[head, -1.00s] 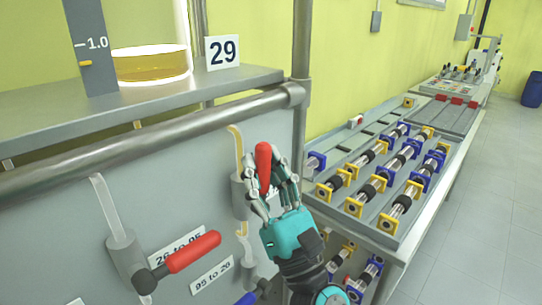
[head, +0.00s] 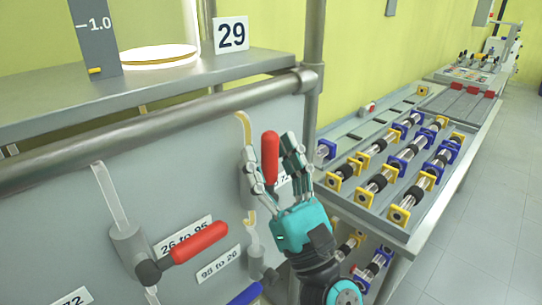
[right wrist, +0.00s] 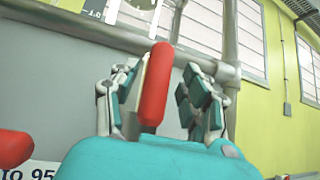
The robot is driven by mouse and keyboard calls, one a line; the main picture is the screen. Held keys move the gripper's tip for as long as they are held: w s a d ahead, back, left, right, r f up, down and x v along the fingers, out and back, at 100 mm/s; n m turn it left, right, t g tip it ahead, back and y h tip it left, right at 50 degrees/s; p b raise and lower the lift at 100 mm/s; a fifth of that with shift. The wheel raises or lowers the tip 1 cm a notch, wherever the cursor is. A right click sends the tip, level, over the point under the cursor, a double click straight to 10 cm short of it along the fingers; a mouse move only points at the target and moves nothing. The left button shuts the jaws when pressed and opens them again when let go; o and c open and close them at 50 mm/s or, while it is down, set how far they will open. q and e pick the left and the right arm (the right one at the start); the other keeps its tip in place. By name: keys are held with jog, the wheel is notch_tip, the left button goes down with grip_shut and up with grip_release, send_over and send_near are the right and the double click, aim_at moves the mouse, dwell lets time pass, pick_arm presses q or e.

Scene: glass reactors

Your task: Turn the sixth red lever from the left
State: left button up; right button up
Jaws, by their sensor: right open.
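A red lever (head: 270,158) stands upright on a grey valve on the panel. My right gripper (head: 272,165) is open, with its fingers on either side of this lever. In the right wrist view the same lever (right wrist: 157,85) stands between the spread fingers (right wrist: 158,100), with visible gaps. A second red lever (head: 200,242) points right and slightly up from a valve at the lower left, by the label "26 to 95". Its red end (right wrist: 12,148) shows at the left edge of the wrist view. The left gripper is not seen.
A blue lever (head: 245,294) lies low by the "95 to 26" label. A metal rail (head: 150,120) runs above the valves, meeting an upright post (head: 314,80). A shelf holds a "29" sign (head: 231,35). A bench with tube fittings (head: 400,180) stands right; the floor beyond is clear.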

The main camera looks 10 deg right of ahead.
jog(key=v, duration=1.2)
dwell(0.3)
